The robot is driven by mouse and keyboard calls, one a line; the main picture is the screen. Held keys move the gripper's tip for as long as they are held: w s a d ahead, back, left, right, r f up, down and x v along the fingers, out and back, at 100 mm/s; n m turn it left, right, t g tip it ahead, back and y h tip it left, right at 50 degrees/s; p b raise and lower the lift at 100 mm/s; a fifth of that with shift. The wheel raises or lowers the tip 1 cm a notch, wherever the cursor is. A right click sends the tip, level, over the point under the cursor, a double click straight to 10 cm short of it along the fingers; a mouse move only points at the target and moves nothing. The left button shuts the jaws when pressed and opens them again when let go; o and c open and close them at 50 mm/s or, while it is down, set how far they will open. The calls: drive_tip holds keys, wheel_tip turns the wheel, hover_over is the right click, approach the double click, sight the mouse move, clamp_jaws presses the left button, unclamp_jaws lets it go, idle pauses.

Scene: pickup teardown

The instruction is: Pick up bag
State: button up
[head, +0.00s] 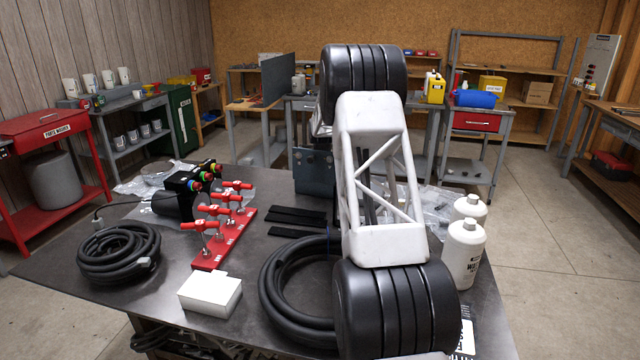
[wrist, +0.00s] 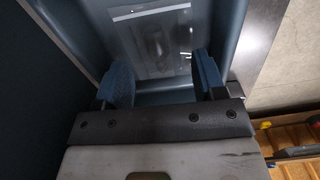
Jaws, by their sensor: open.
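Clear plastic bags lie on the dark workbench (head: 130,265). One crumpled bag (head: 150,182) is at its back left, and another bag (head: 432,205) is at the right behind my arm. In the wrist view, my gripper (wrist: 160,72) has its two blue fingers apart with nothing between them. Beyond the fingers is a clear, shiny sheet with a pale printed rectangle (wrist: 152,40), which looks like a bag, against a blue-grey surface. I cannot tell whether the fingers touch it. My arm hides my gripper in the head view.
A blue-grey bin or panel (head: 313,172) stands behind my arm. Coiled black hoses (head: 118,252), a red clamp rack (head: 224,240), a white block (head: 210,294) and white bottles (head: 463,255) crowd the bench.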

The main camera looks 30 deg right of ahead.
drive_tip(key=shift+f, duration=0.75)
drive_tip(key=c, duration=1)
drive_tip(key=shift+r, duration=0.1)
drive_tip(key=shift+w+d+r, duration=0.15)
drive_tip(key=shift+r, duration=0.45)
wheel_tip(320, 180, up, 6)
drive_tip(key=shift+f, duration=0.2)
drive_tip(key=w+d, duration=0.4)
drive_tip(key=d, duration=0.1)
drive_tip(key=w+d, duration=0.4)
drive_tip(key=d, duration=0.1)
drive_tip(key=w+d, duration=0.4)
drive_tip(key=d, duration=0.1)
drive_tip(key=shift+w, duration=0.3)
